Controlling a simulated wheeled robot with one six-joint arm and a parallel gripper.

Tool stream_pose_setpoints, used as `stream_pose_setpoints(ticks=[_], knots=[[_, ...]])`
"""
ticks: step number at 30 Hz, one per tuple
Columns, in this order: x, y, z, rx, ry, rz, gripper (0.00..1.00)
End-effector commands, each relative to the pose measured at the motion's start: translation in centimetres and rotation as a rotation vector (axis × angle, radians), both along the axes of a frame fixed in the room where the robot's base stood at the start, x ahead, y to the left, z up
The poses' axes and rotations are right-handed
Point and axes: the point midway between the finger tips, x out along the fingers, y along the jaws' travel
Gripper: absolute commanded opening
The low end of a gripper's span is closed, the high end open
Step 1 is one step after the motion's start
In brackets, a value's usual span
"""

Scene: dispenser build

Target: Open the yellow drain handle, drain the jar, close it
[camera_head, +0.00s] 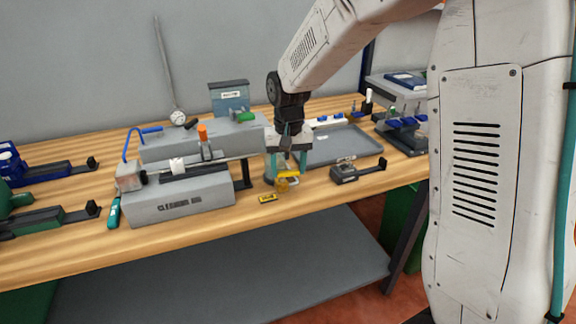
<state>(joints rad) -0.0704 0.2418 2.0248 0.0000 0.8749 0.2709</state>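My gripper (288,158) points down at the front middle of the workbench, just above a small yellow part (283,186) that looks like the drain handle. The gripper and the teal-and-grey parts around it overlap in this view. I cannot tell whether the fingers touch the handle or how far apart they are. The jar cannot be made out clearly; it may be hidden behind the gripper. A flat yellow-and-black piece (267,198) lies on the wood just left of the handle.
A grey box labelled like "CLEANING" (180,207) stands to the left, with a long rod and an orange knob (202,131). A grey tray (345,146) lies behind to the right. A small dark fixture (344,174) sits near the front edge. Bare wood lies along the front.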

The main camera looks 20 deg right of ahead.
Motion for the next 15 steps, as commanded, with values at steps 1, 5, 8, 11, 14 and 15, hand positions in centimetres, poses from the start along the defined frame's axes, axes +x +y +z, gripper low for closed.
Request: stream_pose_setpoints(ticks=[1, 5, 8, 11, 14, 15], knots=[[0.01, 0.0, 0.02, 0.0, 0.0, 0.0, 0.33], [0.02, 0.0, 0.03, 0.0, 0.0, 0.006, 0.33], [0.14, -0.02, 0.03, 0.0, 0.0, 0.062, 0.34], [0.29, -0.03, 0.04, 0.0, 0.0, 0.144, 0.34], [0.38, -0.03, 0.04, 0.0, 0.0, 0.2, 0.34], [0.4, -0.03, 0.05, 0.0, 0.0, 0.211, 0.34]])
